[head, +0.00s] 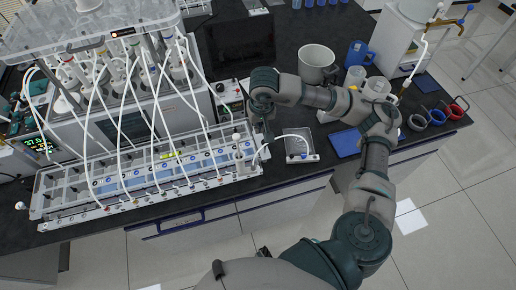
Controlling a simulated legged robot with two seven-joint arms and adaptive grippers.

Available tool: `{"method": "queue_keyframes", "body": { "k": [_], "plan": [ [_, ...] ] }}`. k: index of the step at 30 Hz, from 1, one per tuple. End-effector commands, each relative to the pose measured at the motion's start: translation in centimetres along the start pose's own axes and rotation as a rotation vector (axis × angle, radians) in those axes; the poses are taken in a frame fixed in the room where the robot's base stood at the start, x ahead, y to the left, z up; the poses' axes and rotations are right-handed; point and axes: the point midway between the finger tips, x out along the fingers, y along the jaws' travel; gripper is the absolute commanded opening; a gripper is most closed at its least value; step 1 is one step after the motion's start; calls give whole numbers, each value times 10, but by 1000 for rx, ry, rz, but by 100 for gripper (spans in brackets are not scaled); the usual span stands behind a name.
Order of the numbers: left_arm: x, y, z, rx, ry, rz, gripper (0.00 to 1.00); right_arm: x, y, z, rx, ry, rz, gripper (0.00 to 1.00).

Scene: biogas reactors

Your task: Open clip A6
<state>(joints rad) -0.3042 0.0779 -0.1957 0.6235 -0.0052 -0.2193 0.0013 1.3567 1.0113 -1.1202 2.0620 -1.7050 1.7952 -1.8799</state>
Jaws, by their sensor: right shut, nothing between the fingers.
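The clip rack (150,165) is a long tray along the front of the bench at the left. It carries a row of small round fittings with white tubes running up to the bottles behind. The labels are too small to read, so I cannot tell which clip is A6. My right gripper (262,134) points down at the rack's right end, beside an upright white-topped bottle (238,147). It is shut and empty; its fingertips are small and partly dark against the bench. I cannot tell if it touches anything. My left gripper is out of view.
A small clear tray (299,147) with a tube lies right of the gripper. A blue pad (345,143), a grey bucket (316,62) and several mugs stand farther right. A dark monitor (240,46) and the water bath with bottles (125,90) stand behind.

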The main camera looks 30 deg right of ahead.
Motion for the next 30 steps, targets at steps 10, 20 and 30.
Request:
{"method": "queue_keyframes", "body": {
  "k": [10, 20, 30],
  "plan": [
    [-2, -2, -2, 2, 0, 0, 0, 33, -4, 1, -1, -4, 4, 0],
    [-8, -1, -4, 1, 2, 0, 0, 104, -1, 0, -1, -5, 1, 0],
    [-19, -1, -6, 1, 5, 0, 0, 109, -1, 37, -1, -1, 0, 0]
  ]
}}
